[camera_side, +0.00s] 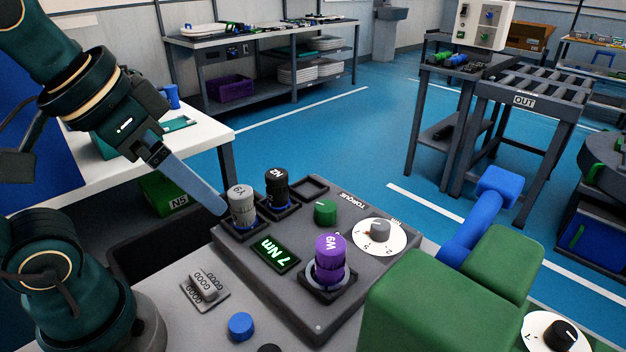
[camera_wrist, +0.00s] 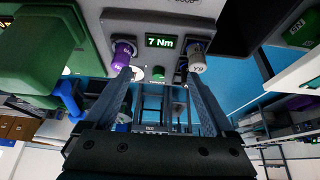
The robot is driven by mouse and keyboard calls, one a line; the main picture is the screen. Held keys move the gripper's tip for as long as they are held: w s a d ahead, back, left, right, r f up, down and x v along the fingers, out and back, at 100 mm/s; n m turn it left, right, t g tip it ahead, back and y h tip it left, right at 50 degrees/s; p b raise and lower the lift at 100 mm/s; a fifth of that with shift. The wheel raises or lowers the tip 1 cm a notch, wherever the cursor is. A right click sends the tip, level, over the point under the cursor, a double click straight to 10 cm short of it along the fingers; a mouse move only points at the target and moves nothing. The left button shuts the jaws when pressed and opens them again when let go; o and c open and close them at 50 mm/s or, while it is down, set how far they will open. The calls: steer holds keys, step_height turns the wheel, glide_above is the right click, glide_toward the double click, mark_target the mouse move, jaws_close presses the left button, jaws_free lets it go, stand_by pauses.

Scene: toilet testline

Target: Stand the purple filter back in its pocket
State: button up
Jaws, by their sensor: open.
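The purple filter (camera_side: 330,262), marked W9, stands upright in a square black holder with a pale ring (camera_side: 327,285) at the near right of the grey torque panel. In the wrist view the purple filter (camera_wrist: 122,52) shows near the tip of the left finger. My gripper (camera_side: 220,209) is left of the panel, its fingertip close to the grey filter (camera_side: 242,206). In the wrist view my gripper (camera_wrist: 160,76) has its fingers wide apart with nothing held. An empty square pocket (camera_side: 311,188) lies at the panel's back, right of the black filter (camera_side: 277,187).
The panel carries a green knob (camera_side: 325,212), a grey dial (camera_side: 379,231) and a 7 Nm display (camera_side: 274,254). A green and blue machine (camera_side: 440,300) blocks the near right. A grey GOOD-marked block (camera_side: 205,288) and blue button (camera_side: 241,326) are at the front.

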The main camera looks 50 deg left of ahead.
steer(key=w+m+y, duration=0.1)
steer(key=w+m, duration=0.2)
steer(key=m, duration=0.6)
steer(key=m+t, duration=0.3)
steer(key=m, duration=2.2)
glide_above(326, 249)
steer(key=shift+y, duration=0.4)
steer(key=f, duration=1)
steer(key=shift+s+f, duration=0.3)
steer(key=shift+f, duration=0.05)
steer(key=shift+w+f, duration=0.15)
steer(key=shift+f, duration=0.45)
steer(key=shift+x, duration=2.35)
jaws_close()
